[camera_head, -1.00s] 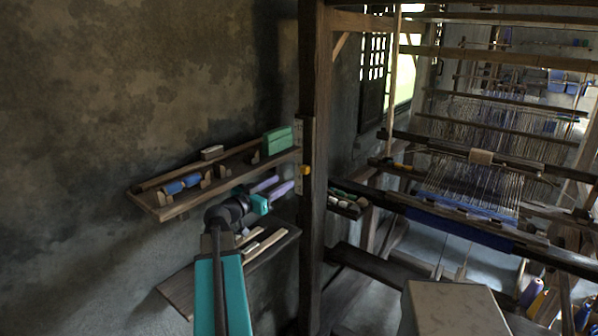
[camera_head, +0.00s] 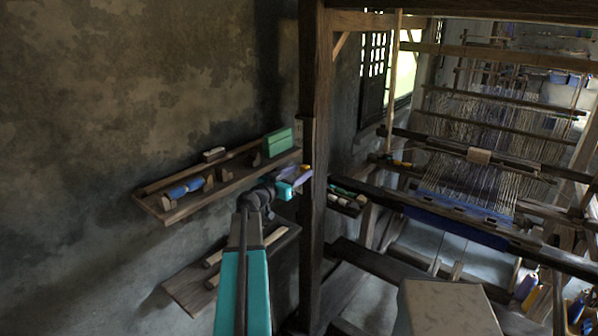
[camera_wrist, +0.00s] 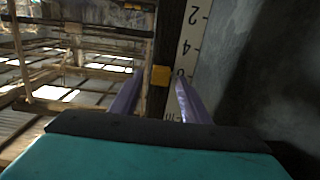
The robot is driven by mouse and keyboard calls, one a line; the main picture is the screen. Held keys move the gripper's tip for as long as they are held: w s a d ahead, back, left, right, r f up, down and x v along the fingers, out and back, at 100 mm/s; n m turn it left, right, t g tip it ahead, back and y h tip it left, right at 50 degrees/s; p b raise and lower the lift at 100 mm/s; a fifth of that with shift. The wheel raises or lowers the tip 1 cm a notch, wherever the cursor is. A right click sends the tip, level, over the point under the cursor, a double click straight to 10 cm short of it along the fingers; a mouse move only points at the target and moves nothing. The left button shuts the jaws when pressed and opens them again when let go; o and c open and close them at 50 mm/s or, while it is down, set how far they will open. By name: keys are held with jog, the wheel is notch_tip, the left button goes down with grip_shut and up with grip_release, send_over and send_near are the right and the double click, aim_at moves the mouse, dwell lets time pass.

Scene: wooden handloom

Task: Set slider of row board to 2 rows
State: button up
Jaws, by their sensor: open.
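The row board (camera_wrist: 187,45) is a pale strip on the dark post, with 2 and 4 readable, a partly covered mark below them, and 10 near the bottom. Its slider (camera_wrist: 160,76) is a small yellow block beside the scale, below the 4 and about level with the partly covered mark. My gripper (camera_wrist: 157,84) is open, with one purple finger left of the slider and one right of it, over the scale. Contact cannot be told. In the head view my gripper (camera_head: 302,173) is at the post, largely hiding the slider; the row board (camera_head: 308,132) shows above it.
The thick dark post (camera_head: 318,70) stands right beside my gripper. A wall shelf (camera_head: 215,186) with blue rolls and a green block lies to the left, and a lower shelf (camera_head: 190,285) sits beneath. The loom (camera_head: 470,185) fills the right side.

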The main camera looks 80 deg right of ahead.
grip_shut()
jog(key=shift+f, duration=0.2)
notch_tip(320, 180, down, 10)
jog(key=b, duration=1.4)
jog(key=shift+s+r, duration=0.1)
jog(key=shift+r, duration=0.15)
dwell(0.4)
grip_release()
jog(key=shift+r, duration=0.1)
jog(key=shift+a, duration=0.1)
